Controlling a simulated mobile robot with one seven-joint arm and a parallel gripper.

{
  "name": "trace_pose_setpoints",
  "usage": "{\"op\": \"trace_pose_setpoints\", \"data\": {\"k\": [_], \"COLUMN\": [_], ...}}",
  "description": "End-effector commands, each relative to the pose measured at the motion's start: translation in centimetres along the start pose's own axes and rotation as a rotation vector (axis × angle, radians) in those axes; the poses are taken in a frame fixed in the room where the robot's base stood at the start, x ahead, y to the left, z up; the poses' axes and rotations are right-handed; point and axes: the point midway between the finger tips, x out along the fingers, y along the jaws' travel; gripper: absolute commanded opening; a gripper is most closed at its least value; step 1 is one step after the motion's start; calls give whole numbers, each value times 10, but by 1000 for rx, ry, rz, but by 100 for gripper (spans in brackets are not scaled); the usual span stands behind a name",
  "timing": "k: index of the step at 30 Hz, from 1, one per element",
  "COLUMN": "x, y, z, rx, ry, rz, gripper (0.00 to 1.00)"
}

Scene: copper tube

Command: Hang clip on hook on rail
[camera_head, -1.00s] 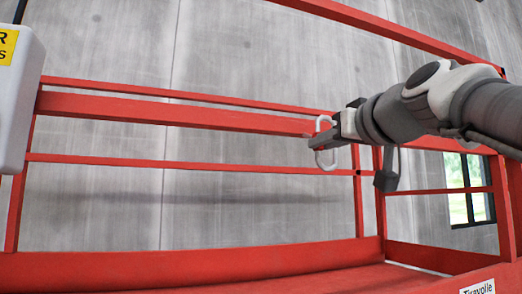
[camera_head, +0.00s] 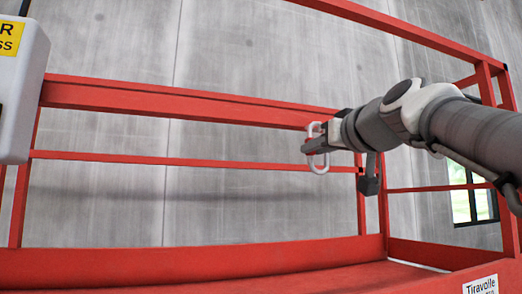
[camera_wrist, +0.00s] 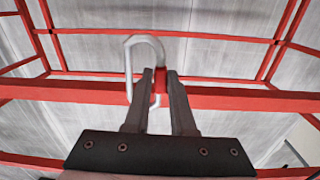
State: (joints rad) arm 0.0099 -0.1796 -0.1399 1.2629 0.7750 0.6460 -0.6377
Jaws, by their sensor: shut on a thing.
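The clip (camera_head: 318,171) is a pale metal carabiner-like loop, held upright at the end of my gripper (camera_head: 308,146). In the wrist view the clip (camera_wrist: 129,70) rises above the fingertips, and a small red part of it shows between the fingers of my gripper (camera_wrist: 160,88). My gripper is shut on it. The red rail (camera_head: 180,105) runs behind the clip in the head view; it also crosses the wrist view (camera_wrist: 235,98). The clip overlaps the rail in the picture; I cannot tell whether they touch. I cannot make out a hook on the rail.
A thinner red bar (camera_head: 180,161) runs below the rail. Red posts stand at the right, near my arm. A white box (camera_head: 22,95) with a yellow label is at the left. A red platform floor (camera_head: 300,275) lies below. A grey wall (camera_head: 250,50) is behind.

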Motion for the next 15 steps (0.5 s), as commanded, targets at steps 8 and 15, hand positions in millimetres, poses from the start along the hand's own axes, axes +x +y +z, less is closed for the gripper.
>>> {"op": "trace_pose_setpoints", "data": {"k": [8,15], "x": [1,1], "y": [0,0], "z": [3,2], "rx": [1,1], "ry": [-7,-6], "rz": [-1,-1], "gripper": [26,58]}}
